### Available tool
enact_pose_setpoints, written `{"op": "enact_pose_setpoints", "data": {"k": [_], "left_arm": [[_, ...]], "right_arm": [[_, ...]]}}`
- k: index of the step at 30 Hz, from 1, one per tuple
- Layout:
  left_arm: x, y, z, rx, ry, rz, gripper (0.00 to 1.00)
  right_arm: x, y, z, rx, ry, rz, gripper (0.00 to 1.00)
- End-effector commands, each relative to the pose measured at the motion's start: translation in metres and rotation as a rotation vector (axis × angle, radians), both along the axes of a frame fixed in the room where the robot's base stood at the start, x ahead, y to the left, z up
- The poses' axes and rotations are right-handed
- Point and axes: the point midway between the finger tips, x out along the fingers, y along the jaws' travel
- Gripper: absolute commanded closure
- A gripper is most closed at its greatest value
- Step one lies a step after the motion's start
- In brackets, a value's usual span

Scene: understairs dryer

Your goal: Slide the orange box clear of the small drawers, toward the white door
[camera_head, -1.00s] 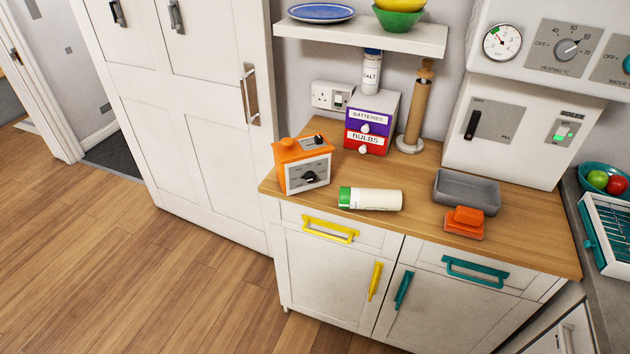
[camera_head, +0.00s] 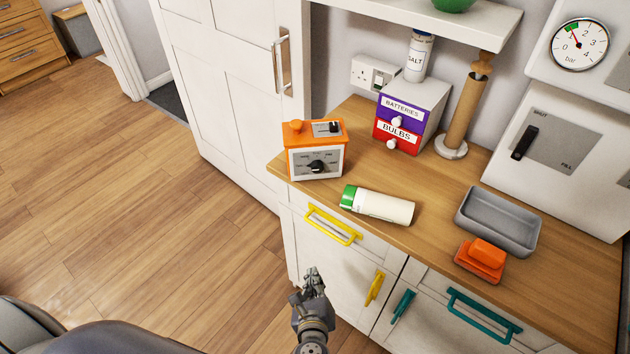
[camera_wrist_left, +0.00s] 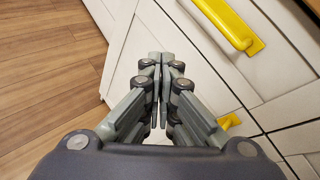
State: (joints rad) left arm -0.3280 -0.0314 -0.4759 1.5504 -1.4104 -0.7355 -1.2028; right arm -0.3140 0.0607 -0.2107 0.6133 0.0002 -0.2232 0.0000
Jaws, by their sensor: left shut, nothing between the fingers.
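The orange box (camera_head: 315,149), with a white front and a black dial, stands upright near the left end of the wooden counter, close to the tall white door (camera_head: 237,95). The small drawers, a purple batteries drawer (camera_head: 400,112) and a red bulbs drawer (camera_head: 396,136), are to its right and slightly behind, with a gap between. My left gripper (camera_head: 313,280) is in front of the white cabinet, below the counter and well short of the box. In the left wrist view its fingers (camera_wrist_left: 160,92) are together and empty. My right gripper is not in view.
A white bottle with a green cap (camera_head: 377,205) lies on the counter in front of the drawers. A grey tray (camera_head: 497,221) and an orange sponge-like block (camera_head: 486,254) are farther right. A yellow handle (camera_head: 333,226) juts from the cabinet front. A shelf (camera_head: 450,20) overhangs the back.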

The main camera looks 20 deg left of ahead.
Motion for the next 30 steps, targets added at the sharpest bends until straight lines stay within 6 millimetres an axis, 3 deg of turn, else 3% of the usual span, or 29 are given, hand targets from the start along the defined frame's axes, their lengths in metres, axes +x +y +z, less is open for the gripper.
{"op": "enact_pose_setpoints", "data": {"k": [1,3,6,9,12,17,30], "left_arm": [[0.012,-0.003,0.041,0.104,-0.071,-0.023,1.00],[0.021,-0.004,0.091,0.251,-0.152,-0.036,1.00],[0.026,-0.002,0.144,0.405,-0.232,-0.029,1.00],[0.027,-0.001,0.175,0.492,-0.275,-0.015,1.00],[0.030,0.002,0.187,0.528,-0.291,-0.008,1.00],[0.051,0.009,0.191,0.533,-0.293,-0.006,1.00],[0.134,0.041,0.189,0.529,-0.290,-0.009,1.00]], "right_arm": [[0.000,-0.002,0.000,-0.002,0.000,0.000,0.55],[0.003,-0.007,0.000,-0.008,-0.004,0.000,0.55],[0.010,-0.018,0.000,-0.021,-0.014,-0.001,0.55],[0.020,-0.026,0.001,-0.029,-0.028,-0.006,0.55],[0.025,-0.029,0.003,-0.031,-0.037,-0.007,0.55],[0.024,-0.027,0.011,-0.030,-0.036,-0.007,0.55],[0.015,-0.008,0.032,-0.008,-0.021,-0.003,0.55]]}}
